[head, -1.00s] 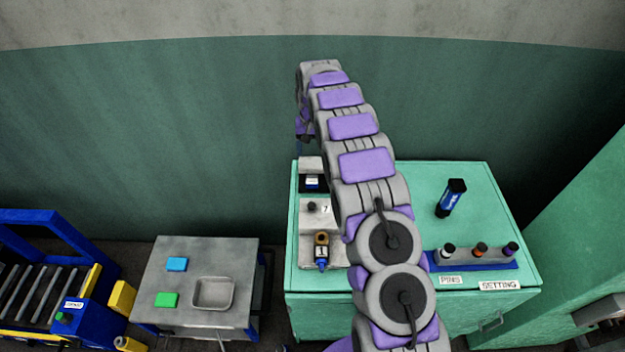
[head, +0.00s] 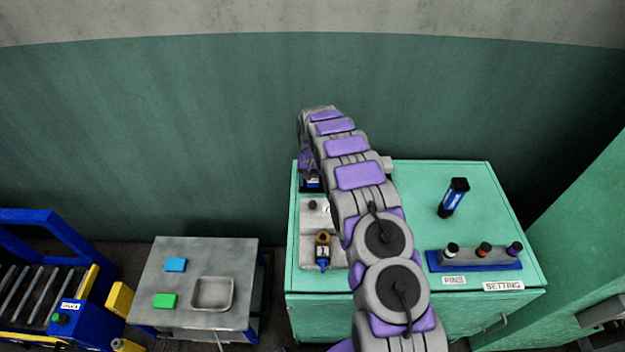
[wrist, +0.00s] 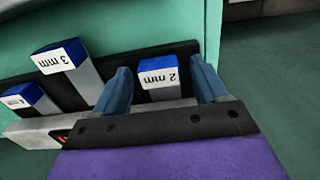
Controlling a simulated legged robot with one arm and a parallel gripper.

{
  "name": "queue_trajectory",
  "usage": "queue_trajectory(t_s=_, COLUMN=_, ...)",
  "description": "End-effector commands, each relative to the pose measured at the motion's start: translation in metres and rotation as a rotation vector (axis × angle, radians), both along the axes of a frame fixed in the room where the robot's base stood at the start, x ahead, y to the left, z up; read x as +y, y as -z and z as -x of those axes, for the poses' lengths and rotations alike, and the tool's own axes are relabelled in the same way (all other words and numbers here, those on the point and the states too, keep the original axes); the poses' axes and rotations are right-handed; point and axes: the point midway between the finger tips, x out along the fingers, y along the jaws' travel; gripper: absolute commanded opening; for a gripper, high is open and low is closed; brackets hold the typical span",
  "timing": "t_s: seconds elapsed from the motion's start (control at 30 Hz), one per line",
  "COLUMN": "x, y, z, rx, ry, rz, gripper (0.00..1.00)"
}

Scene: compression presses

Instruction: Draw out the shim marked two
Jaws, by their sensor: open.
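The shim marked 2 mm (wrist: 158,75) has a blue top with a white label, upside down in the wrist view, on a grey metal body. My gripper (wrist: 163,84) is open, with one blue finger on each side of this shim and a visible gap to each. The shim stands in a dark rack (wrist: 118,66). In the head view my gripper (head: 309,168) is over the back left of the green cabinet, mostly hidden by my arm. The shim's lower end is hidden.
A shim marked 3 mm (wrist: 65,62) and another blue-topped shim (wrist: 30,97) stand left of my gripper in the wrist view. A pin stand (head: 480,258) and a dark blue cylinder (head: 454,197) are on the cabinet (head: 415,175). A grey side table (head: 205,255) stands left.

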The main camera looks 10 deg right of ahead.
Motion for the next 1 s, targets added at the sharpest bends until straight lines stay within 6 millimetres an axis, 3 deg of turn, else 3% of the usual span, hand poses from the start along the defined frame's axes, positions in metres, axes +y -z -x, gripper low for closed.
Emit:
queue_trajectory(t_s=0.27, x=0.0, y=0.0005, z=-0.0002, rx=-0.001, ry=0.0, rz=0.0, gripper=0.7)
queue_trajectory(t_s=1.0, x=0.0004, y=0.0005, z=-0.0004, rx=-0.001, ry=-0.001, rz=0.0, gripper=0.0)
